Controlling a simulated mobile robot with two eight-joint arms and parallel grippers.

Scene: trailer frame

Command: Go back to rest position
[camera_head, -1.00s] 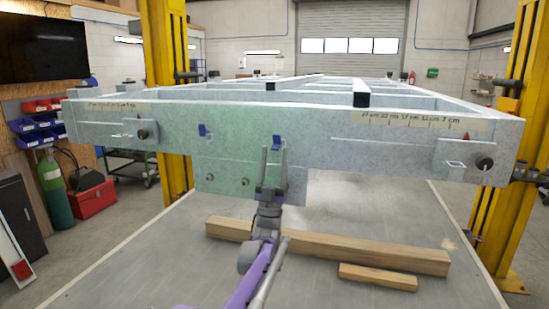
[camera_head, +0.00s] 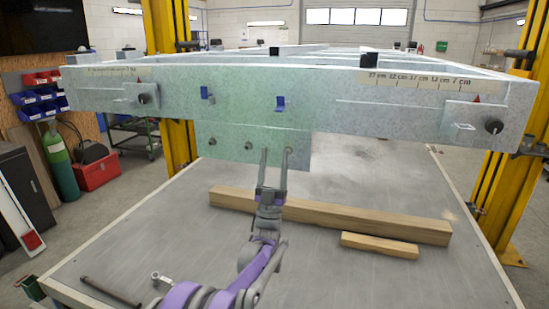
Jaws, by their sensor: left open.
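My left gripper (camera_head: 275,158) is in the middle of the head view, its fingers pointing up and spread apart with nothing between them. It is in front of the lower plate (camera_head: 225,143) of the trailer frame (camera_head: 320,90), near the plate's right side. Two blue clips (camera_head: 280,104) sit on the front beam above. My purple left arm runs down to the bottom edge. My right gripper is not in view.
A long wooden beam (camera_head: 370,221) lies on the grey table (camera_head: 380,275) behind and right of my arm, with a shorter block (camera_head: 380,246) in front. A dark rod (camera_head: 110,292) and a small metal part (camera_head: 162,278) lie at the front left. Yellow posts (camera_head: 505,180) flank the frame.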

